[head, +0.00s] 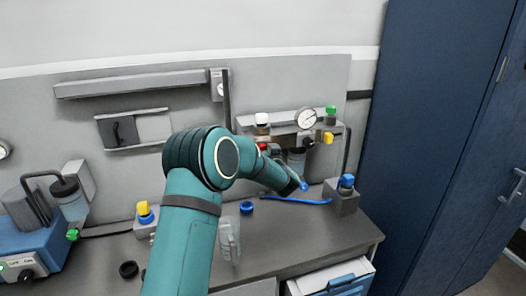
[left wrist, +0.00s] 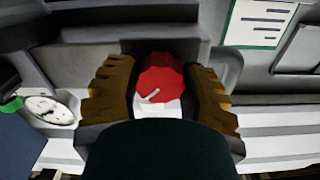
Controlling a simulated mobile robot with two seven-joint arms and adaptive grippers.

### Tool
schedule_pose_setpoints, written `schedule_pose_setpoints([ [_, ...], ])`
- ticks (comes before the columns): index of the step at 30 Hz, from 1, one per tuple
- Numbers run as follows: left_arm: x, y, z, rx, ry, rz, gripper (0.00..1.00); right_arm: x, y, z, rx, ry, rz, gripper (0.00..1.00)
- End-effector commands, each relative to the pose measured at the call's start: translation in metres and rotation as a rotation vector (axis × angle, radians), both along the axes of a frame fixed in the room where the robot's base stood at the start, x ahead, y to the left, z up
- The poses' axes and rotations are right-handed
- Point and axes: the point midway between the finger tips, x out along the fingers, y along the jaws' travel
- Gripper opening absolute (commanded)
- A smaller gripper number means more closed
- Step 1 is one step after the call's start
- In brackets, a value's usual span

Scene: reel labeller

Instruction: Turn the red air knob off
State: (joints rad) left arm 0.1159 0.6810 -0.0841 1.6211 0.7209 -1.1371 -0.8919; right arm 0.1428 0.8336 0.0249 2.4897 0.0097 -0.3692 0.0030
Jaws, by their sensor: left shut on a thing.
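The red air knob (left wrist: 162,78) shows in the left wrist view, with a short slanted white mark on its face. My left gripper (left wrist: 163,97) has a brown ridged finger on each side of it and is shut on it. In the head view a small red patch (head: 263,147) shows beside my left arm, under the shelf unit. My arm hides most of the knob and the gripper there. The round pressure gauge (head: 306,118) is just right of it, and a gauge face (left wrist: 45,108) also shows in the left wrist view. My right gripper is not in view.
A block with a blue knob (head: 346,184) stands at the bench's right end, beside a blue tube (head: 297,200). A yellow-topped fitting (head: 145,211) and a clear object (head: 229,240) are near my arm. A blue cabinet (head: 440,130) stands at right.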

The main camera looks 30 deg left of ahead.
Motion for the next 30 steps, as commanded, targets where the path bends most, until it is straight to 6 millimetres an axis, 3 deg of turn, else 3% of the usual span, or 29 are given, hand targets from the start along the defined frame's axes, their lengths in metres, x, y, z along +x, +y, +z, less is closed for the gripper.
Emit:
schedule_pose_setpoints([
  [13,0.000,0.001,-0.002,-0.188,-0.230,-0.001,0.06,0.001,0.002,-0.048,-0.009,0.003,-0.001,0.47],
  [30,-0.002,0.002,-0.002,-0.542,-0.643,0.000,0.06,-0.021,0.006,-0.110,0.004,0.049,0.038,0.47],
])
